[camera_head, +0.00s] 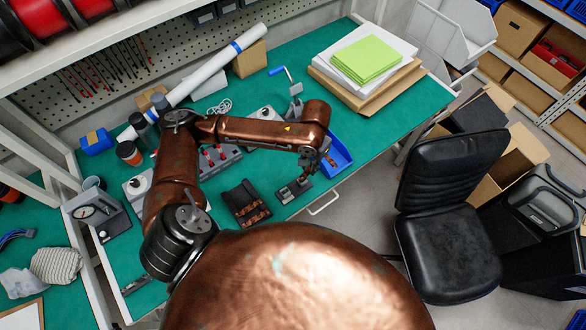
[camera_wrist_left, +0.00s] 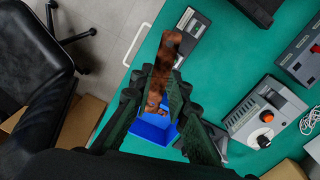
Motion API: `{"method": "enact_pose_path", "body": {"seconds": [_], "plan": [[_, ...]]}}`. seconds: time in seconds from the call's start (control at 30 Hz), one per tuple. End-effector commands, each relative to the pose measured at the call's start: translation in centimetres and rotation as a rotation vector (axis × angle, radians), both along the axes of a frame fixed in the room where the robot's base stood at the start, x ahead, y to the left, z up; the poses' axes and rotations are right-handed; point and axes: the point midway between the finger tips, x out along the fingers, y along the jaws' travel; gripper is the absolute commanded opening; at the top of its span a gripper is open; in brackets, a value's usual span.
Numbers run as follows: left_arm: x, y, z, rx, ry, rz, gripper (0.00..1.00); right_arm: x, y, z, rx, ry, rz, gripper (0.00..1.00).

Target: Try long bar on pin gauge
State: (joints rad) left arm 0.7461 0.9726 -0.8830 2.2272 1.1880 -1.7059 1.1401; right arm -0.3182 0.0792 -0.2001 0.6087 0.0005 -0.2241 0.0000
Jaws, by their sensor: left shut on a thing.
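My left gripper (camera_head: 312,163) is shut on a copper bar near the front edge of the green bench. In the left wrist view the gripper (camera_wrist_left: 158,88) has the copper bar (camera_wrist_left: 165,62) between its fingers. The bar's bent far end sticks out past the fingertips. A small dark grey block (camera_head: 293,190), which looks like the pin gauge, sits on the bench just in front of the gripper. It also shows in the left wrist view (camera_wrist_left: 192,28), partly behind the bar's end. The bar appears above the block; I cannot tell whether they touch. My right gripper is not in view.
A blue bin (camera_head: 341,153) stands beside the gripper, partly hidden by it. A dark rack (camera_head: 238,196) with copper bars lies left of the grey block. A grey device with red buttons (camera_head: 228,158) is behind. A black chair (camera_head: 450,200) stands off the bench's right side.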

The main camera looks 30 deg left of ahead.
Motion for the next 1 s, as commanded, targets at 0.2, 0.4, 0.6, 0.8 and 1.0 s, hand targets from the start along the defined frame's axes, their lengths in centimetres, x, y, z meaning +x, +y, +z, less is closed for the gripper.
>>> {"method": "enact_pose_path", "body": {"seconds": [0.2, 0.4, 0.6, 0.8, 1.0], "plan": [[0.5, 2.1, -2.8, 0.002, 0.008, -0.097, 0.0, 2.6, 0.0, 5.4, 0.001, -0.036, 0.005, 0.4], [-0.2, 4.2, -6.1, 0.003, 0.006, -0.197, 0.0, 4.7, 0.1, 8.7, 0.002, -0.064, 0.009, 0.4], [-1.1, 5.5, -8.2, 0.003, 0.003, -0.261, 0.0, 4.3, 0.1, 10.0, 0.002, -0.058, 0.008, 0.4], [-1.2, 5.8, -9.0, 0.002, -0.001, -0.278, 0.0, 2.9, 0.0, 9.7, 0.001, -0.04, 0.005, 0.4], [-1.2, 5.8, -10.1, 0.003, 0.0, -0.278, 0.0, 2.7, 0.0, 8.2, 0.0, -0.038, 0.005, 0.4]]}}
